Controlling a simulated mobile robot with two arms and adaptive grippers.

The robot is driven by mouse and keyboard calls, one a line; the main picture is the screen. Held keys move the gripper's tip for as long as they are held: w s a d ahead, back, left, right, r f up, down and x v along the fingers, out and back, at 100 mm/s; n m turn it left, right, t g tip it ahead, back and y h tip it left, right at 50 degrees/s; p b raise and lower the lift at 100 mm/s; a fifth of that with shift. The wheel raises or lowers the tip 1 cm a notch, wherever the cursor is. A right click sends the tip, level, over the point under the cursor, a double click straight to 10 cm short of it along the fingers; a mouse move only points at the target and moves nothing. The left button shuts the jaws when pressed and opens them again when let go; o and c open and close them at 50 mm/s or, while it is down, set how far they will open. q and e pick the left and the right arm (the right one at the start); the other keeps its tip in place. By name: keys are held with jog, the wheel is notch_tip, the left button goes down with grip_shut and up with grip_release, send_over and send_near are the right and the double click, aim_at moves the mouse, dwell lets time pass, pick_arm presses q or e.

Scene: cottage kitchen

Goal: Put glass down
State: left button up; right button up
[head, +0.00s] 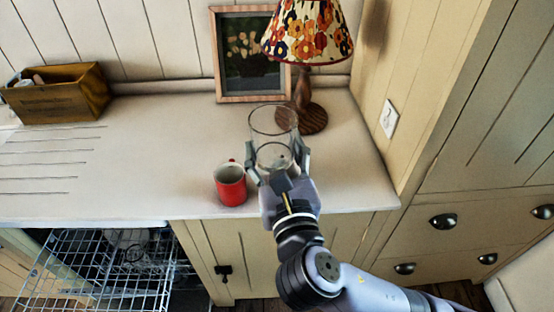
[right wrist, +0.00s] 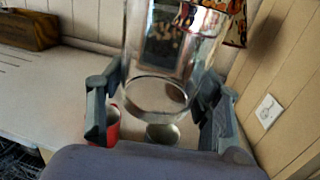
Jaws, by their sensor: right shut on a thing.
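A clear, tall drinking glass (head: 274,132) is upright over the worktop in front of the lamp. My right gripper (head: 278,162) has one finger on each side of it and is shut on it. In the right wrist view the glass (right wrist: 160,65) stands between the two fingers (right wrist: 158,105). A small round shape shows below the glass there; I cannot tell what it is. I cannot tell whether the glass base touches the worktop. My left gripper is not in view.
A red mug (head: 231,186) stands just left of my right gripper near the front edge of the worktop (head: 150,165). A lamp (head: 307,35) and a picture frame (head: 247,60) stand behind. A wooden box (head: 55,95) is far left. An open dishwasher rack (head: 90,275) is below left.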

jog(key=shift+w+a+r+m+h, duration=0.1)
jog(key=shift+r+m+h, duration=0.4)
jog(key=shift+h, duration=0.3)
jog(key=shift+w+a+r+m+h, duration=0.1)
jog(key=shift+r+m+h, duration=0.35)
jog(key=shift+h, duration=0.35)
